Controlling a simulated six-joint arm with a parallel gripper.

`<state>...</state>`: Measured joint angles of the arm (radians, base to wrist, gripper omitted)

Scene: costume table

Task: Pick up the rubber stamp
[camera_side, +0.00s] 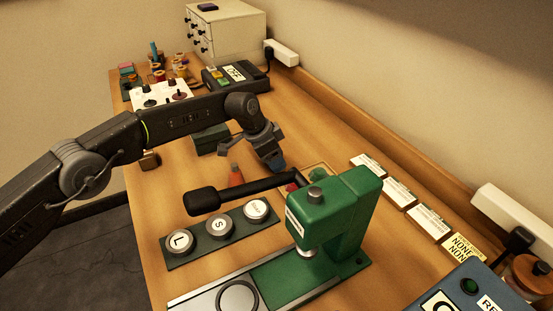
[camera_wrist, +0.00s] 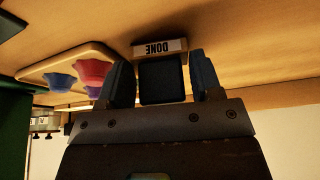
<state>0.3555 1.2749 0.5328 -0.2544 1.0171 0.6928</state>
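In the wrist view, the rubber stamp (camera_wrist: 161,80) shows as a dark block with a wooden edge bearing a label that reads DONE upside down. It lies between the two fingers of my gripper (camera_wrist: 163,78). Narrow gaps seem to show on both sides of the block, so the fingers look open around it and not clamped. In the side view, my gripper (camera_side: 268,160) points down low over the table, behind the black lever of the green press. The stamp cannot be made out clearly there, as the fingers and lever cover that spot.
A green press (camera_side: 345,215) with a long black lever (camera_side: 240,192) stands close in front of my gripper. A wooden tray (camera_wrist: 40,72) with pink and blue pieces lies beside the stamp. An orange cone (camera_side: 236,175) and a dark green box (camera_side: 210,139) stand nearby.

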